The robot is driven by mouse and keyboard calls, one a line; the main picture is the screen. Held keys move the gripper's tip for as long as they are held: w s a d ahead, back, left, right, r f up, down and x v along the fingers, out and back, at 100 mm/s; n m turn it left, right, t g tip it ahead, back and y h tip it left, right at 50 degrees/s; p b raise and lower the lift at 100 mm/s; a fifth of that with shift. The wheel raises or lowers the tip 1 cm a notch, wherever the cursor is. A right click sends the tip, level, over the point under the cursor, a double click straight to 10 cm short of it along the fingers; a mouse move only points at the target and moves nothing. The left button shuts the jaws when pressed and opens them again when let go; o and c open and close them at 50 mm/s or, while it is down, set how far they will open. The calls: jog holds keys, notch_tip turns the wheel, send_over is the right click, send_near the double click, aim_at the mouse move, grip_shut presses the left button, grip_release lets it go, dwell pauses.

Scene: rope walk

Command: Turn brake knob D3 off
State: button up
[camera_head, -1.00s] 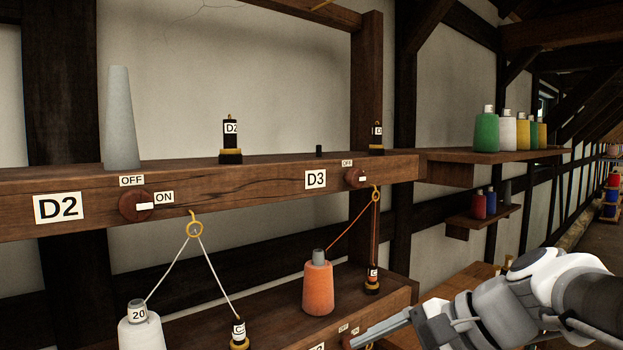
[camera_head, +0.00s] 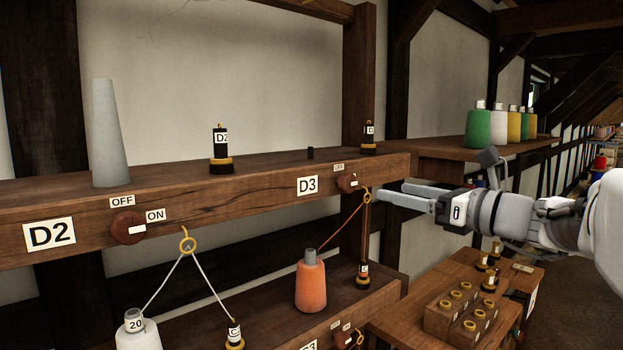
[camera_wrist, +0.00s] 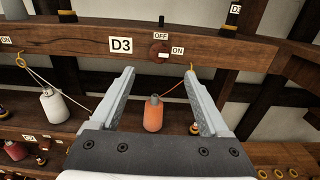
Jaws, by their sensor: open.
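Brake knob D3 (camera_head: 345,183) is a round red-brown knob on the front of the dark upper beam, right of the D3 label (camera_head: 307,186). In the wrist view, the knob (camera_wrist: 159,49) has its white pointer turned right toward the ON label (camera_wrist: 178,50); the OFF label (camera_wrist: 161,35) is above it. My gripper (camera_head: 387,191) is open and empty, to the right of the knob in the head view. In the wrist view, my gripper (camera_wrist: 159,73) has its fingertips either side of and below the knob, apart from it.
A yellow ring (camera_head: 367,196) with orange thread hangs close by my fingertips. An orange cone (camera_head: 310,288) stands on the lower beam. Knob D2 (camera_head: 127,228) is at left, pointing to ON. A table with wooden blocks (camera_head: 452,312) is below my arm.

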aim_at(351, 182)
jog(key=p+x, duration=0.2)
jog(key=x, duration=0.9)
jog(key=shift+w+a, duration=0.25)
jog(key=shift+w, duration=0.05)
jog(key=shift+c, duration=0.2)
grip_shut()
